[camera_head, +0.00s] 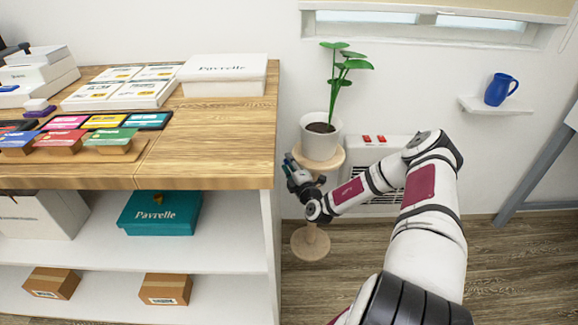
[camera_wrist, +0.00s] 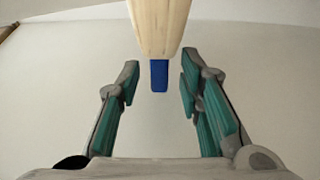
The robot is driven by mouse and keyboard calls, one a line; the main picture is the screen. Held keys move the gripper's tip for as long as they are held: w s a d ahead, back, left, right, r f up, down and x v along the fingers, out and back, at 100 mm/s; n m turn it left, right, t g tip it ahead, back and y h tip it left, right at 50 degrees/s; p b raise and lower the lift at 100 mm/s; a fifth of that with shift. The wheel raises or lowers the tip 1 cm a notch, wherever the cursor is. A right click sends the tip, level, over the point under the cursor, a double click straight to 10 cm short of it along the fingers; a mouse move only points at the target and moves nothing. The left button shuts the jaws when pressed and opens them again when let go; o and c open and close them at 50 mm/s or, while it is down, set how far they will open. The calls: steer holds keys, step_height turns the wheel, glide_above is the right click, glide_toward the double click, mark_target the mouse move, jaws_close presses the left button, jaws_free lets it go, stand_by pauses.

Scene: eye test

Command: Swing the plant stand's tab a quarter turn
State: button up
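The plant stand (camera_head: 311,243) is pale wood with a round base and a round top, and stands beside the shelf unit. A white pot (camera_head: 320,138) with a green plant sits on it. In the wrist view, a pale wooden part of the stand (camera_wrist: 160,25) comes down from the top, with a short blue tab (camera_wrist: 159,77) at its end. My gripper (camera_head: 294,168) is at the stand's left side, just below its top. In the wrist view my gripper (camera_wrist: 160,72) is open, the tab between its fingertips with a gap on both sides. The tab is not discernible in the head view.
A wooden-topped shelf unit (camera_head: 215,140) with boxes and cards stands close on the left. A white heater (camera_head: 385,150) is behind my arm. A blue mug (camera_head: 499,90) sits on a wall shelf (camera_head: 498,106) at right. The floor at right is mostly clear.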

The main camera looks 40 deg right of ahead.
steer(key=shift+w, duration=0.2)
jaws_close()
steer(key=shift+w+r, duration=0.1)
steer(key=shift+w+d+r+m+h+p, duration=0.1)
steer(key=shift+w+m+h+p, duration=0.35)
steer(key=shift+h+p, duration=0.4)
steer(key=shift+w+d+m+g+h, duration=0.15)
steer(key=shift+w+m+g+h, duration=0.05)
steer(key=shift+m+g+h, duration=0.1)
jaws_free()
steer(key=shift+s+f, duration=0.1)
steer(key=shift+f, duration=0.1)
